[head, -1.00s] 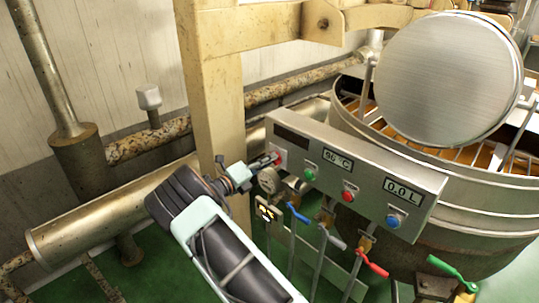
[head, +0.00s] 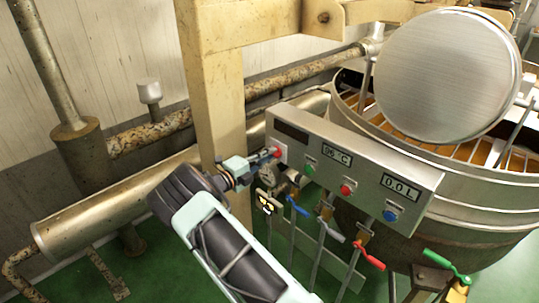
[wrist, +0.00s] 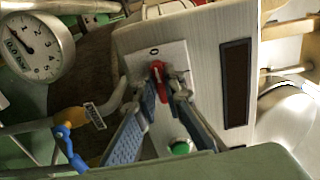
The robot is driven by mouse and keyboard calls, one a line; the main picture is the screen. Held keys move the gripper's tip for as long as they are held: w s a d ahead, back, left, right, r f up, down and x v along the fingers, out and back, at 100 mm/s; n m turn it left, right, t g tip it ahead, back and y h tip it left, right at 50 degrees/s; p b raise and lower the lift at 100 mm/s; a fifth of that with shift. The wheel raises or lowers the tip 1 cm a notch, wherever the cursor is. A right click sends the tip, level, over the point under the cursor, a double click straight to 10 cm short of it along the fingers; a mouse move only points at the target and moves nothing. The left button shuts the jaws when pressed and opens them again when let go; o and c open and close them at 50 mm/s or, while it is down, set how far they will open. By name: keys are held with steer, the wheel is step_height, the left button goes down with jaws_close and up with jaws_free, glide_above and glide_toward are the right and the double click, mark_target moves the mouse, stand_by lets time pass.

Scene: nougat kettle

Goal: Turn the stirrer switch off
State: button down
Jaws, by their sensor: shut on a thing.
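The stirrer switch is a small red lever (wrist: 157,72) on a pale plate at the end of the steel control panel, below a "0" mark in the wrist view. Its red also shows at the panel's left end in the head view (head: 277,152). In the wrist view the lever stands roughly upright, its upper end towards the "0". My gripper (wrist: 164,88) has its two fingers on either side of the lever, shut on it. In the head view my gripper (head: 266,157) reaches the panel from the left. The fingers hide part of the lever and plate.
The control panel (head: 349,160) has green, red and blue buttons and displays. Below are a gauge (wrist: 30,47) and valves with blue (head: 297,205) and red (head: 369,257) handles. The kettle (head: 455,211) is at right. A beige post (head: 218,105) stands behind my gripper.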

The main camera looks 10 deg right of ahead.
steer(key=c, duration=2)
jaws_free()
steer(key=shift+a, duration=0.1)
steer(key=v, duration=1.2)
